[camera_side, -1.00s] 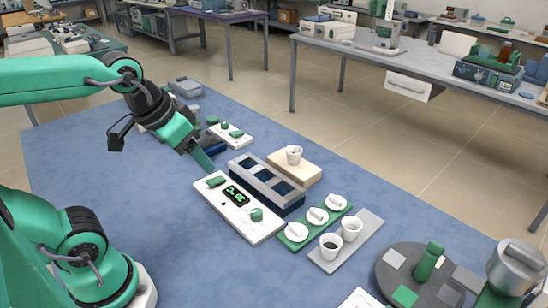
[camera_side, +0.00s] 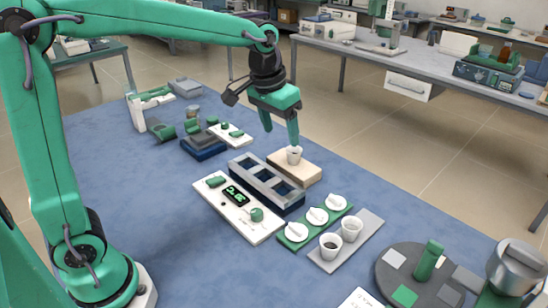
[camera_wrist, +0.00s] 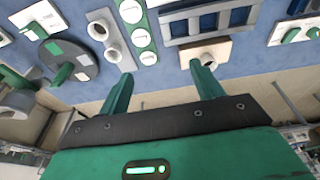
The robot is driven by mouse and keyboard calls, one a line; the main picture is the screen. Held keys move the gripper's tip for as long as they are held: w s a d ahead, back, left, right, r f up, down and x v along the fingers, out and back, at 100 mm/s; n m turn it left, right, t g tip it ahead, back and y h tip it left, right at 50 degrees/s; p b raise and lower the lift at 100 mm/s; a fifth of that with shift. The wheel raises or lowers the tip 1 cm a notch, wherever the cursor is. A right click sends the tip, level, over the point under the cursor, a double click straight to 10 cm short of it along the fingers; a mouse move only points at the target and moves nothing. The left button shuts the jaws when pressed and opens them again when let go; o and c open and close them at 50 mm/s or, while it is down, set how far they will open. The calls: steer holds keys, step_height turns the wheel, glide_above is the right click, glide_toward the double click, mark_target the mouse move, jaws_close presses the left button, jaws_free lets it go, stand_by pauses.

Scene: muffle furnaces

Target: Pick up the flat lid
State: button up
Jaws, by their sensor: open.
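Three round white lids lie in a row on a green tray (camera_side: 282,240) in the side view: a near lid (camera_side: 296,232), a middle lid (camera_side: 318,216) and a far lid (camera_side: 335,202). Each seems to have a raised bar on top; I cannot tell which one is flat. The lids also show in the wrist view, at the top left of centre (camera_wrist: 141,37). My gripper (camera_side: 280,132) is open and empty. It points down above the wooden block (camera_side: 308,172), with one fingertip close to the small white cup (camera_side: 294,159) on it. The lids are apart from my gripper.
A blue-grey rack (camera_side: 243,168) stands beside the block, and a white panel with a green display (camera_side: 218,200) is nearer. Two white cups (camera_side: 331,246) stand on a grey plate right of the lids. A round dark turntable (camera_side: 385,262) is further right.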

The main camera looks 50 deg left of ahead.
steer(key=w+d+f+g, duration=0.1)
steer(key=w+d+f, duration=0.2)
steer(key=w+f, duration=0.4)
steer(key=g, duration=0.2)
glide_above(335, 198)
step_height(335, 198, down, 8)
steer(key=shift+f, duration=0.2)
steer(key=shift+f, duration=0.1)
steer(key=shift+f, duration=1.2)
steer(key=shift+f, duration=0.1)
steer(key=shift+f, duration=2.5)
steer(key=shift+c, duration=0.4)
